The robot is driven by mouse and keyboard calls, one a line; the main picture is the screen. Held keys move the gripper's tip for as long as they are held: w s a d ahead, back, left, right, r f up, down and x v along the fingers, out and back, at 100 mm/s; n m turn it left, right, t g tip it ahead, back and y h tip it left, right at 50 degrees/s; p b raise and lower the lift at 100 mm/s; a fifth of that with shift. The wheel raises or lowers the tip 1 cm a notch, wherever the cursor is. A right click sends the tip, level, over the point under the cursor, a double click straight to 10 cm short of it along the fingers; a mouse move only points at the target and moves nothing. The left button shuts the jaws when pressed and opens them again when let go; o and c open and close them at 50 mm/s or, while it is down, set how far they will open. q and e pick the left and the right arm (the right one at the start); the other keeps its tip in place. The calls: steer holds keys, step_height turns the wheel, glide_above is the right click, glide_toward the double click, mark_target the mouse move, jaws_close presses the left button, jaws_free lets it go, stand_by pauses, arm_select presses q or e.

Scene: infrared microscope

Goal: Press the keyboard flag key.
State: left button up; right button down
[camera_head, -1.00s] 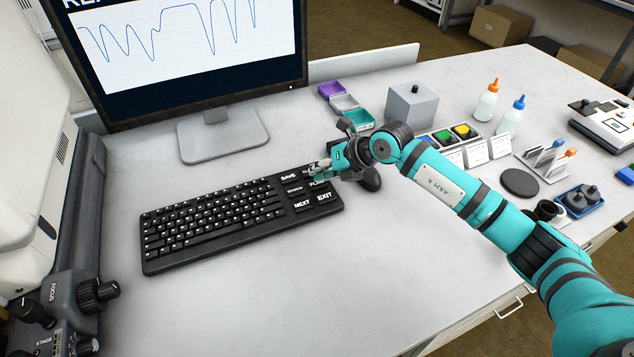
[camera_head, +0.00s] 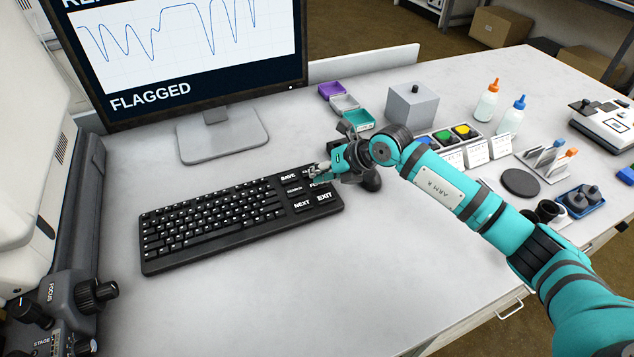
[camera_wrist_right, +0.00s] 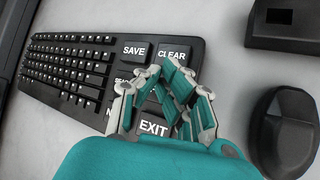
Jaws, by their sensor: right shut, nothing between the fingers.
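The black keyboard (camera_head: 215,222) lies on the white bench, with large labelled keys at its right end. It also shows in the right wrist view (camera_wrist_right: 70,72). My right gripper (camera_head: 318,170) is shut and empty, its fingertips down over the large keys. In the right wrist view my gripper (camera_wrist_right: 150,75) covers the area below SAVE and CLEAR and above EXIT. The flag key (camera_head: 316,184) is mostly hidden by my fingers; whether they touch it I cannot tell. The monitor (camera_head: 190,60) shows a blue curve and the word FLAGGED. My left gripper is not in view.
A black mouse (camera_head: 371,181) sits right beside the keyboard, close to my right gripper. Coloured trays (camera_head: 345,103) and a grey box (camera_head: 411,105) stand behind. The microscope's focus knobs (camera_head: 95,294) are at the left. The bench in front of the keyboard is clear.

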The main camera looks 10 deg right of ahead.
steer(key=shift+r+p, duration=0.7)
steer(key=shift+r, duration=0.05)
step_height(320, 180, up, 5)
steer(key=p, duration=0.4)
steer(key=shift+r, duration=0.1)
stand_by(0.7)
